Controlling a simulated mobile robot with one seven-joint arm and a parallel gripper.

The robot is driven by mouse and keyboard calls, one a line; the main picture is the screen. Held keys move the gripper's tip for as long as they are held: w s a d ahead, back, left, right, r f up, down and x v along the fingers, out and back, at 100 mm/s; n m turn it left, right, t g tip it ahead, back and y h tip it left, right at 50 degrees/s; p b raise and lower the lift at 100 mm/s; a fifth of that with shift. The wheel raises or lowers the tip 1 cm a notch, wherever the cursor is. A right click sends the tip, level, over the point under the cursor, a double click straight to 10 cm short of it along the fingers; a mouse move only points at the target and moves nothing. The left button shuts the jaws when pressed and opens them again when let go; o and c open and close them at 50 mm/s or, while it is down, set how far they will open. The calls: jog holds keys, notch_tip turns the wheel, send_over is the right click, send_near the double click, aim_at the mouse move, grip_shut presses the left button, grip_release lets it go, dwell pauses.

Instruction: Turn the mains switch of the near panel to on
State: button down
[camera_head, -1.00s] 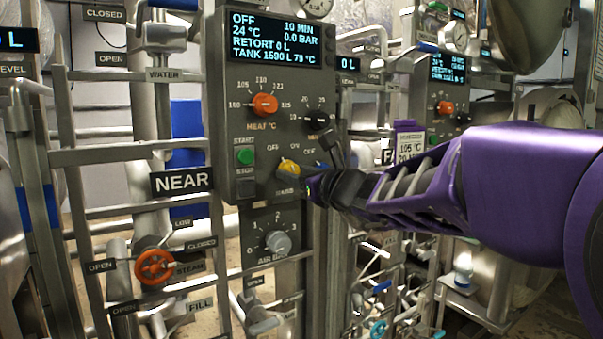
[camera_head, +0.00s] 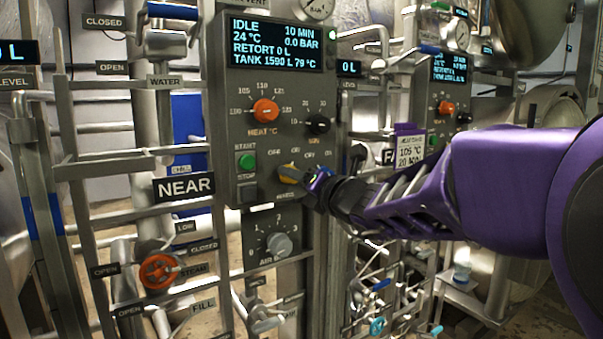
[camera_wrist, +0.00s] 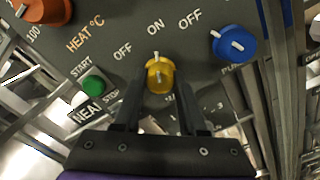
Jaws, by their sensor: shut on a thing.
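The near panel (camera_head: 222,110) carries the NEAR sign, and its display (camera_head: 276,43) reads IDLE. The yellow mains switch (camera_head: 288,173) is low on the panel, right of the green start button. In the wrist view the yellow switch (camera_wrist: 159,76) sits between the fingertips of my gripper (camera_wrist: 158,92), which is shut on it. Its pale pointer is turned up towards the ON label, away from the OFF label at its left. In the head view my gripper (camera_head: 312,186) reaches it from the right and hides part of its surroundings.
A blue knob (camera_wrist: 233,45) sits close to the right of the switch. The green start button (camera_head: 247,161), orange heat knob (camera_head: 266,110) and grey air knob (camera_head: 279,244) are nearby. Rails and valves, including an orange handwheel (camera_head: 158,270), surround the panel.

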jog(key=shift+m, duration=0.5)
jog(key=shift+c, duration=2.3)
grip_release()
jog(key=shift+p, duration=0.3)
